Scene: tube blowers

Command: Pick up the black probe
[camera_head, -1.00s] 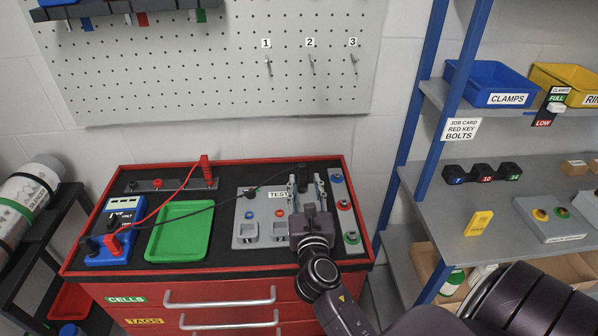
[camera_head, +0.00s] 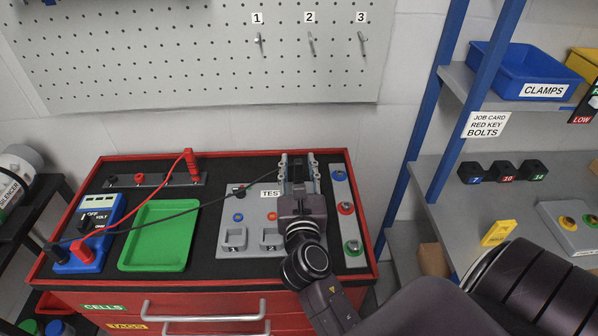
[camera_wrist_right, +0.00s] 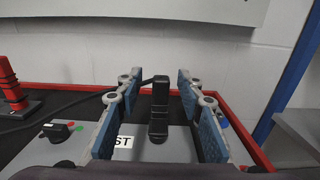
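The black probe (camera_wrist_right: 159,108) stands upright between the fingers of my right gripper in the right wrist view, with clear gaps on both sides. In the head view it also shows between the fingertips (camera_head: 298,170), partly hidden. My right gripper (camera_head: 298,163) is open at the back of the grey test panel (camera_head: 255,205); its blue-padded fingers also show in the right wrist view (camera_wrist_right: 160,88). A black cable runs from the blue meter (camera_head: 90,235) to the probe. My left gripper is not in view.
A red probe (camera_head: 191,166) stands on a rail at the back left of the red-edged cart top. A green tray (camera_head: 160,236) lies between meter and panel. A strip with red and green buttons (camera_head: 348,215) is right of my gripper. A pegboard (camera_head: 200,60) hangs behind.

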